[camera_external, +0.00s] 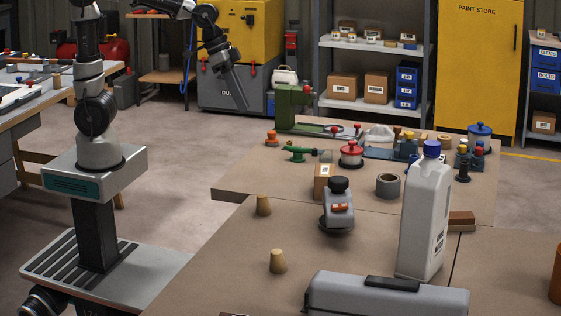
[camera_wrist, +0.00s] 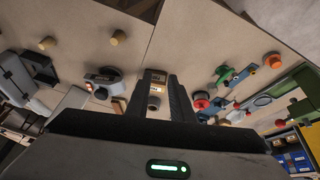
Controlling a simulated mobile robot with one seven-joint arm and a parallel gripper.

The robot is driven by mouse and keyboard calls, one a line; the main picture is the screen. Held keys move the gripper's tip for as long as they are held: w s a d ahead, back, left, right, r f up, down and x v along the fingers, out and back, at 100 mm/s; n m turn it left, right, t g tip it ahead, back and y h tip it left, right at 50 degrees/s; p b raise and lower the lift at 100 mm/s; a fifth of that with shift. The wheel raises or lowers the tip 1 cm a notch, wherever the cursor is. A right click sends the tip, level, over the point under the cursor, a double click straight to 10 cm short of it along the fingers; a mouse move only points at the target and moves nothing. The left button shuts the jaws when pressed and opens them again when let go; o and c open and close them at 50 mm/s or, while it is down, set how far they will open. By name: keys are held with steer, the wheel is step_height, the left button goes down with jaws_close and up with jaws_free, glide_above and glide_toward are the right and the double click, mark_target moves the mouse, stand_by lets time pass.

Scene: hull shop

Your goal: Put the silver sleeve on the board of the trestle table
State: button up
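The silver sleeve looks like the short grey ring (camera_external: 389,186), standing on the brown board-topped table (camera_external: 240,182) behind the white jug. In the wrist view a small grey round piece (camera_wrist: 154,103), probably this sleeve, shows between the fingers, beyond them. My gripper (camera_external: 241,103) hangs high at the upper left of that table, well apart from the sleeve. In the wrist view its two dark fingers (camera_wrist: 161,78) stand apart with nothing held. A second table (camera_external: 60,94) with wooden legs stands at the left; I cannot tell which is the trestle table.
The far-left part of the board is fairly clear.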

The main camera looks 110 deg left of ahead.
steer(key=s+d+r+m, duration=0.1)
steer(key=s+d+m, duration=0.1)
steer(key=s+d, duration=1.2)
steer(key=shift+m+t, duration=0.4)
steer(key=shift+s+r, duration=0.1)
step_height(320, 180, up, 20)
steer(key=p, duration=2)
steer(key=shift+r, duration=0.25)
